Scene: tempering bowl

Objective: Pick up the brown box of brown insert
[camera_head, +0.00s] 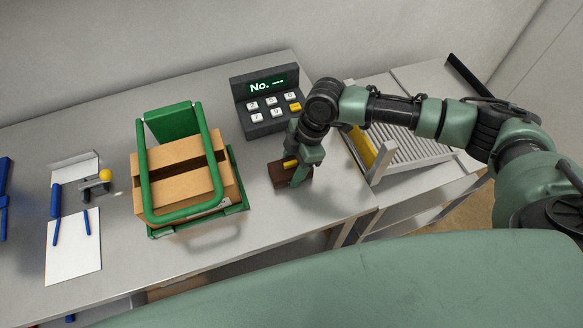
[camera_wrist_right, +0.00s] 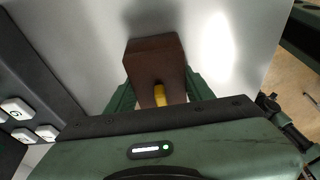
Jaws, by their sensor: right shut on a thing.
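The small dark brown box (camera_head: 277,174) stands on the grey table, just in front of the keypad unit. A yellow peg-like part shows at its top. My right gripper (camera_head: 297,174) points down at the box and is shut on it. In the right wrist view the brown box (camera_wrist_right: 154,62) sits between the two green fingers of my right gripper (camera_wrist_right: 158,92), with the yellow part (camera_wrist_right: 159,95) near the palm. Whether the box touches the table is hard to tell. My left gripper is not in view.
A dark keypad unit (camera_head: 266,118) stands behind the box. A green frame (camera_head: 143,170) holds a cardboard box (camera_head: 182,187) to the left. A grey roller rack (camera_head: 410,148) is at the right. White sheets with blue rods (camera_head: 75,262) lie far left. The table front edge is near.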

